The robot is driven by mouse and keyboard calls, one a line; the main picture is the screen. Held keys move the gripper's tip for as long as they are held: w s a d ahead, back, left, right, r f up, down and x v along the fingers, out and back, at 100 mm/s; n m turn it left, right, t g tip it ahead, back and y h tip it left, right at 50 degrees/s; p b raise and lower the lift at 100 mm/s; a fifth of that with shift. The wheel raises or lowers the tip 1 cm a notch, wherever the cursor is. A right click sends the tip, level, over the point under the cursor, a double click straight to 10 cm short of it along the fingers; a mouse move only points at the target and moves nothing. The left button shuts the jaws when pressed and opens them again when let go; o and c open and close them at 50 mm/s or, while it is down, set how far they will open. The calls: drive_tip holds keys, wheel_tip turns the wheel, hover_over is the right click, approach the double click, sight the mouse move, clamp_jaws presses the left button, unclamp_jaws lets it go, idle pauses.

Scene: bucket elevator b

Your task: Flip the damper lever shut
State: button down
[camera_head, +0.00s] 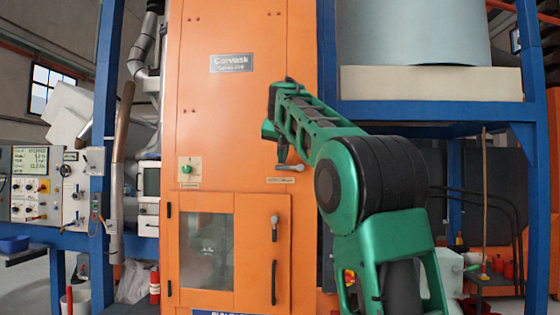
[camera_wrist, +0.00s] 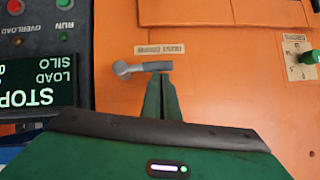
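The damper lever (camera_wrist: 140,68) is a small grey lever with a round hub and a short bar. It is mounted on the orange panel (camera_wrist: 225,75), below its small label in the wrist view. In the wrist view its bar points right from the hub, about level. In the head view the lever (camera_head: 291,167) shows just past my gripper (camera_head: 281,160), hub to the right. My gripper (camera_wrist: 163,80) has its two green fingers together, with no clear gap. The fingertips are at the free end of the bar; I cannot tell whether they touch it.
A green knob on a pale plate (camera_head: 188,170) is left of the lever in the head view. Below are a windowed door (camera_head: 208,250) and a dark door handle (camera_head: 274,228). A blue steel frame (camera_head: 435,107) stands right. The wrist view shows a display box (camera_wrist: 40,85) at left.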

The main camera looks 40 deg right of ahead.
drive_tip(key=shift+w+a+f, duration=0.15)
drive_tip(key=shift+f, duration=0.25)
drive_tip(key=shift+r, duration=0.1)
drive_tip(key=s+a+r, duration=0.5)
drive_tip(key=s+r, duration=0.1)
drive_tip(key=r, duration=0.4)
drive_tip(key=shift+s+a, duration=0.3)
drive_tip(key=shift+s, duration=0.1)
idle(0.6)
